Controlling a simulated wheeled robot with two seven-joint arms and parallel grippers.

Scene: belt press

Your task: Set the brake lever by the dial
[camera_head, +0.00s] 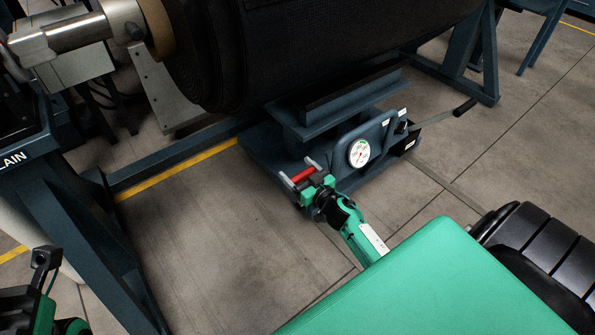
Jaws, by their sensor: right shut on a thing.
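The dial (359,153) is a round white gauge with a green arc near its top and small red marks. It sits on the front of the dark blue machine base under the big black roll. A red bar (302,174), which looks like the brake lever's grip, is at the left of the dial, low on the base. My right gripper (309,181) is shut on this red bar and partly hides it. My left gripper (43,262) shows only in part at the lower left; its jaws are unclear.
A black-ended crank handle (464,107) sticks out at the right of the base. The black roll (300,50) hangs above. A dark blue frame (85,225) marked "LAIN" stands at the left. The floor (215,240) in front is clear, with a yellow line.

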